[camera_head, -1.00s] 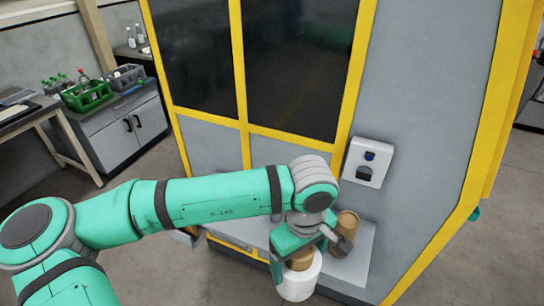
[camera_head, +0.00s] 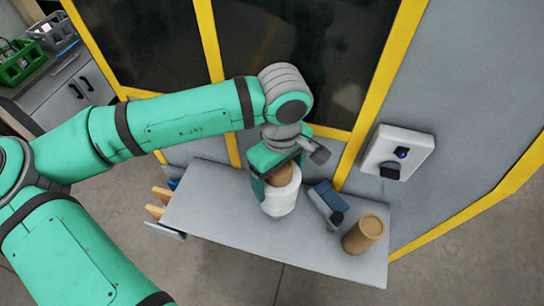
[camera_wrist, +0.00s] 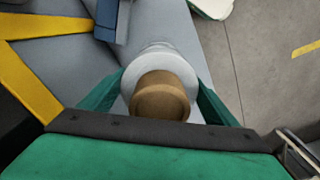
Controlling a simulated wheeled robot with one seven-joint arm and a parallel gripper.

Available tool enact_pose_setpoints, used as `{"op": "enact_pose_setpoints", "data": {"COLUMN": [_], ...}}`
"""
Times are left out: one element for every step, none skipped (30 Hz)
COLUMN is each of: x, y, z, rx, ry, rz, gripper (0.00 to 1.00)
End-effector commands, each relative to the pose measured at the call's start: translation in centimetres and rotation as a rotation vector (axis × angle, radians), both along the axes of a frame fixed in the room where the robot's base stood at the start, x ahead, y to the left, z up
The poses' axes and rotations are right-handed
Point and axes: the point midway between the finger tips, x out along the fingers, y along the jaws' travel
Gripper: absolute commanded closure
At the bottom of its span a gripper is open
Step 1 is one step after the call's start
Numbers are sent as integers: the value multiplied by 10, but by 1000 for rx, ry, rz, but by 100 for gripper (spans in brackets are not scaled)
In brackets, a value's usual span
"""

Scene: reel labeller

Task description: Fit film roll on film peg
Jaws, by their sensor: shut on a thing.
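The film roll is a white cylinder (camera_head: 281,202) with a brown core standing out of its top. My gripper (camera_head: 278,185) is shut on it and holds it upright over the grey shelf of the machine. In the wrist view the brown core (camera_wrist: 160,98) and the white roll (camera_wrist: 163,60) sit between my green fingers. I cannot tell whether the roll's bottom touches the shelf. I cannot make out the film peg; the roll and gripper may hide it.
The grey shelf (camera_head: 215,212) juts from the machine. A blue and grey device (camera_head: 325,197) stands just right of the roll. A white box (camera_head: 398,150) is on the machine wall. Floor lies in front.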

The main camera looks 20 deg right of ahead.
Motion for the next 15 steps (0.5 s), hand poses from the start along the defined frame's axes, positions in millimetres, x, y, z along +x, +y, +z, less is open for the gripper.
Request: {"op": "enact_pose_setpoints", "data": {"x": [0, 0, 0, 0, 0, 0, 0, 0, 0, 0, 0, 0, 0, 0, 0], "y": [0, 0, 0, 0, 0, 1, 1, 1, 1, 1, 1, 1, 1, 1, 1], "z": [0, -1, -2, -3, -4, -6, -8, -9, -12, -14, -17, -19, -21, -23, -26], "rx": [-1, -1, 0, 0, 0, 0, 0, 0, 0, 1, 0, 0, 0, 0, 0], "ry": [0, 0, 0, 0, 0, 0, -1, -1, -1, 0, 0, 0, 0, 0, -1], "rz": [0, 0, 0, 0, 1, 1, 2, 2, 2, 2, 2, 2, 2, 2, 2], "gripper": [65, 65, 65, 65, 65, 65, 65, 65, 65, 65, 65, 65, 65, 65, 65]}}
